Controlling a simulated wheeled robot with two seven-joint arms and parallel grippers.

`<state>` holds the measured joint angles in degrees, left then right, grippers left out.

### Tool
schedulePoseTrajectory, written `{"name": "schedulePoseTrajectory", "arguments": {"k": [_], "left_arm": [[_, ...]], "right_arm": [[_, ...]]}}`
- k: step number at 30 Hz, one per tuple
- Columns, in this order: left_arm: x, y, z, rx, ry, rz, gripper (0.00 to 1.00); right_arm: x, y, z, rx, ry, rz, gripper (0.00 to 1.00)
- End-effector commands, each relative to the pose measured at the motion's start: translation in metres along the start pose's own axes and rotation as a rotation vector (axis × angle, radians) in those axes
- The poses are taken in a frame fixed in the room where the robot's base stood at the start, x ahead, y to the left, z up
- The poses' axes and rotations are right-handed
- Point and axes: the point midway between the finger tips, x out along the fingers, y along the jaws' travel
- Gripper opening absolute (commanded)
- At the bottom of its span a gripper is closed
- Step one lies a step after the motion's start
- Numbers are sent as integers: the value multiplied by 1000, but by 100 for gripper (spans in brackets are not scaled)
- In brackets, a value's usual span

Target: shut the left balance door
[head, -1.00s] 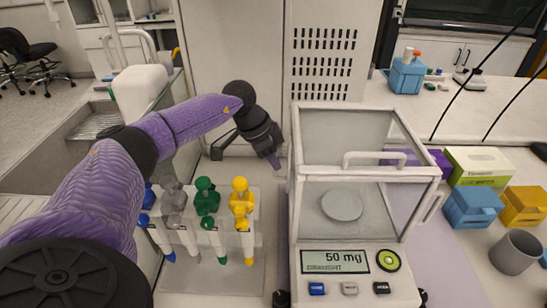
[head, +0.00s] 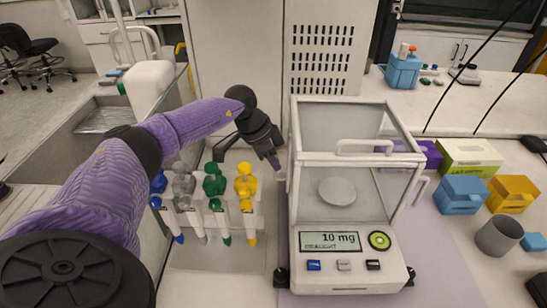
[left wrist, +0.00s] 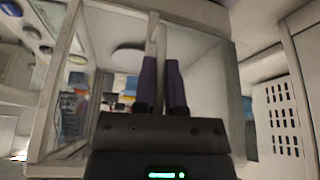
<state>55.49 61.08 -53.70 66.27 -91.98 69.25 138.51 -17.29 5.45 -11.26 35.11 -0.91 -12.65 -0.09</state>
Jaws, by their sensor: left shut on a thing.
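The balance (head: 346,245) is a white instrument with a glass draft shield, a round pan (head: 337,191) inside and a display reading 10 mg. My left gripper (head: 279,172) is at the left side of the draft shield. In the left wrist view its two dark purple fingers (left wrist: 161,88) are shut on the upright pale handle (left wrist: 155,35) of the left balance door. The door's glass is seen edge-on in the head view, so I cannot tell how far it stands open. My right gripper is not in view.
A rack (head: 213,215) with several coloured-top pipettes stands close left of the balance, beneath my left arm. Blue (head: 462,195) and yellow (head: 513,199) boxes and a grey cup (head: 499,236) stand to the right. A vented white cabinet (head: 322,60) stands behind.

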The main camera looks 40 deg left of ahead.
Motion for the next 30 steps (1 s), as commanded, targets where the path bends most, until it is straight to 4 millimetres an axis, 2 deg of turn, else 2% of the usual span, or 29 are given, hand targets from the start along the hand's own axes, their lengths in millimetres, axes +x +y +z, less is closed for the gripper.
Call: {"name": "schedulePoseTrajectory", "arguments": {"k": [1, 2, 3, 6, 7, 14, 16, 24, 27, 30], "left_arm": [[1, 0, 0, 0, 0, 1, 0], [1, 0, 0, 0, 0, 1, 18], [1, 0, 0, 0, 0, 2, 27], [1, 0, 0, 0, -1, 2, 48], [1, 0, 0, 0, -1, 2, 50], [0, 0, 0, 0, -1, 2, 50], [-5, 0, 0, -1, -1, 0, 50], [-71, -1, -1, 0, 1, -2, 50], [-88, -1, 0, -1, 1, 0, 50], [-97, 0, 0, 0, 0, 1, 50]], "right_arm": [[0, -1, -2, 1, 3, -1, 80], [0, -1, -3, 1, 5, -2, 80], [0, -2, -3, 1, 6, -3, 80], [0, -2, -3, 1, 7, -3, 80], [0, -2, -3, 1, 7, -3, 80], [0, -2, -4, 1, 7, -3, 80], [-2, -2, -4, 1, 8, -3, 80], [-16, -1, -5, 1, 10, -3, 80], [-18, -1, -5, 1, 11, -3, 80], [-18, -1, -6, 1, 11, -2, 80]]}}
